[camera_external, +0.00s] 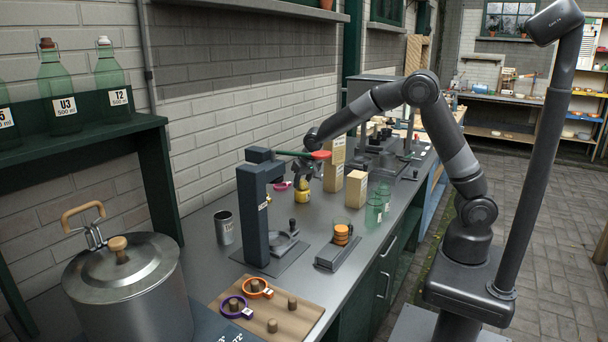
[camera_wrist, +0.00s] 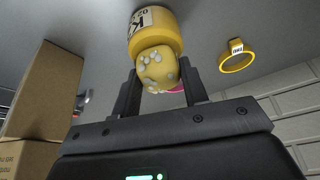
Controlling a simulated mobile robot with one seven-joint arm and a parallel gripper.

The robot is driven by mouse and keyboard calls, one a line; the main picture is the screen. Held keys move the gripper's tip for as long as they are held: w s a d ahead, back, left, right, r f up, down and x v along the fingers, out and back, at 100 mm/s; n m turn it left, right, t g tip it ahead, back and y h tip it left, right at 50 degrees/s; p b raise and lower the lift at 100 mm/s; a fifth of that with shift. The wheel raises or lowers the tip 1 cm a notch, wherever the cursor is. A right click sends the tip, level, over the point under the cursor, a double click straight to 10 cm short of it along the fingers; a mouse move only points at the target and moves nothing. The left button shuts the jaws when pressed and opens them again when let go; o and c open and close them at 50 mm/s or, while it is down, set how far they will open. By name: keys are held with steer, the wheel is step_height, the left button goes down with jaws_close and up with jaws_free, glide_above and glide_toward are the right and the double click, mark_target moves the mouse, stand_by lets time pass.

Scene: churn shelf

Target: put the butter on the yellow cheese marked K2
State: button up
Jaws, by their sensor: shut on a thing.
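The butter (camera_wrist: 157,68), a small rounded yellow piece with pale spots, sits between the two fingers of my gripper (camera_wrist: 158,88) in the wrist view, and the fingers are shut on it. Just past it is the yellow cheese (camera_wrist: 150,30), a short cylinder with a white label that reads K2 in part. The butter overlaps the cheese's end face; I cannot tell whether they touch. In the external view my gripper (camera_external: 304,182) points down over the yellow cheese (camera_external: 302,196) on the grey counter, and the butter is too small to make out there.
A dark press stand (camera_external: 253,215) with a green lever and red knob (camera_external: 320,155) stands close to my gripper. Wooden blocks (camera_external: 356,188) and green glass jars (camera_external: 374,210) stand to the right. A yellow ring tag (camera_wrist: 237,60) lies near the cheese.

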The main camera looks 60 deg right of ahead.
steer(key=shift+f, duration=0.1)
steer(key=o, duration=1)
steer(key=shift+c, duration=0.2)
steer(key=v, duration=1.2)
steer(key=s+d+r+n+y, duration=0.1)
steer(key=s+d+r, duration=0.2)
steer(key=s, duration=0.5)
steer(key=s+d+r+n, duration=0.15)
steer(key=s+r, duration=0.25)
steer(key=s, duration=0.4)
steer(key=s+d+f+n, duration=0.1)
steer(key=s, duration=0.8)
steer(key=s+f+n+t, duration=0.1)
steer(key=s, duration=0.8)
steer(key=shift+s+d+f+y, duration=0.3)
steer(key=shift+s+d+y, duration=0.05)
steer(key=shift+d+y, duration=0.05)
